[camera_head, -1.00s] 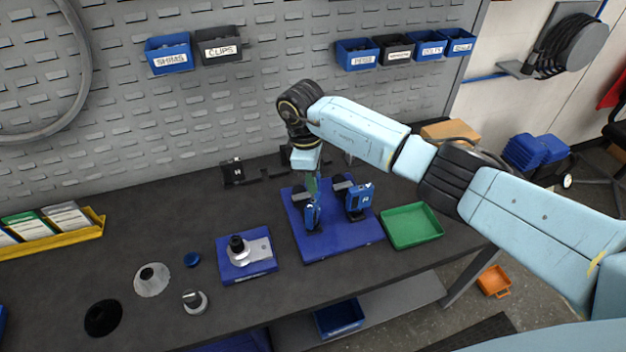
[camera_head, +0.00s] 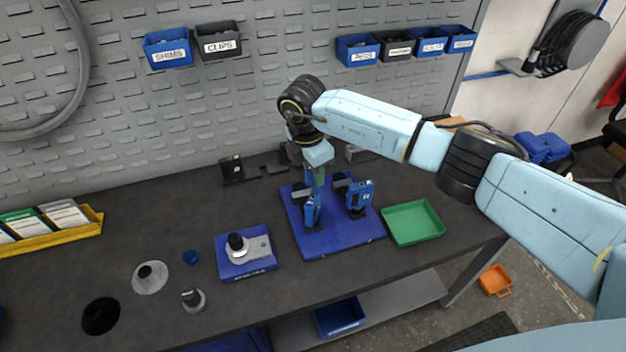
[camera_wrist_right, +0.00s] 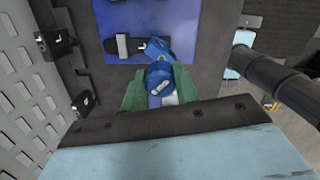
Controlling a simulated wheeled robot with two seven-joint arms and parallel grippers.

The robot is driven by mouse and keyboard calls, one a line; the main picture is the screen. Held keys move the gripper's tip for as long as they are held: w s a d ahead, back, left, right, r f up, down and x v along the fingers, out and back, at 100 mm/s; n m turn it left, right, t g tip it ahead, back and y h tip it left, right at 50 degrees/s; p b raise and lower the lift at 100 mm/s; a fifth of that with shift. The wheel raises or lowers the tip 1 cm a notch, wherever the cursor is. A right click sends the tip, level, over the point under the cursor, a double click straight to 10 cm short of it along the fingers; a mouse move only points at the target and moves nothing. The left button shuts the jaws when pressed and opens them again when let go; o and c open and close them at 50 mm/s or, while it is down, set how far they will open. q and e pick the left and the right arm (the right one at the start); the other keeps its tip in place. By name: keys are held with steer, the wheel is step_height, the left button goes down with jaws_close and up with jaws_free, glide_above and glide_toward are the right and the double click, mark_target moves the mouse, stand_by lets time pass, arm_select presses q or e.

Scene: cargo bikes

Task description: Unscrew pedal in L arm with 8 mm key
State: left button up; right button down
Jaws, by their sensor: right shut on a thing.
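A blue fixture board (camera_head: 345,240) lies on the dark bench and carries two upright blue blocks with black parts, the left block (camera_head: 312,212) and the right block (camera_head: 361,197). My right gripper (camera_head: 317,180) points down from above at the left block. In the right wrist view its green fingers (camera_wrist_right: 160,88) are shut on a blue round-ended piece with a pale mark (camera_wrist_right: 161,80). This may be the key's handle; its lower end and any contact with a pedal are hidden. A black arm-like part marked "L" (camera_wrist_right: 124,46) lies just beyond it. My left gripper is out of view.
A green tray (camera_head: 412,223) stands right of the board. A black holder (camera_head: 231,170) stands behind, near the pegboard.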

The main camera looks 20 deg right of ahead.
steer(key=n+b, duration=0.1)
steer(key=n, duration=0.3)
steer(key=n+b, duration=0.1)
steer(key=n, duration=0.1)
steer(key=shift+f+n+t+y, duration=0.1)
steer(key=shift+n+t+y, duration=0.2)
steer(key=shift+n, duration=0.5)
steer(key=shift+f+b, duration=0.35)
steer(key=shift+b, duration=0.3)
steer(key=c, duration=1.7)
jaws_free()
jaws_close()
